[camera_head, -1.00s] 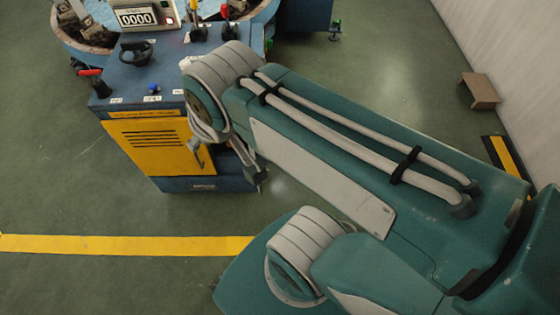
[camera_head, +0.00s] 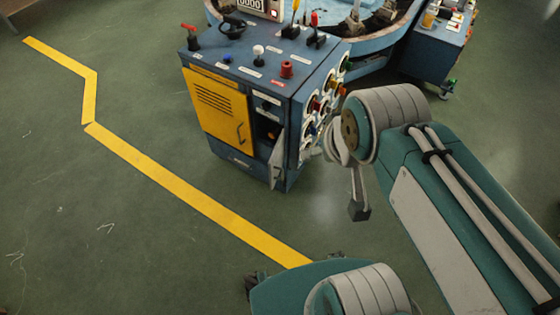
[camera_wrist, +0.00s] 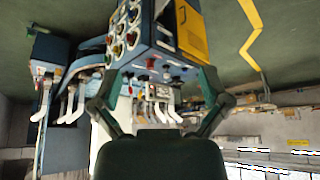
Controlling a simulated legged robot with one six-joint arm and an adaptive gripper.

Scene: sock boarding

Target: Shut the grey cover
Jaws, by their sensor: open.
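The grey cover (camera_head: 277,160) is a narrow panel at the lower right of the blue cabinet's front. It stands open, swung outward, with a dark opening (camera_head: 265,130) beside it. My gripper (camera_head: 357,208) is to the right of the cover and apart from it, partly hidden by my wrist in the head view. In the wrist view my gripper (camera_wrist: 160,78) has its two dark fingers spread wide with nothing held between them. The cabinet shows upside down beyond them.
A yellow floor line (camera_head: 190,195) crosses the green floor. The floor before the cabinet is clear.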

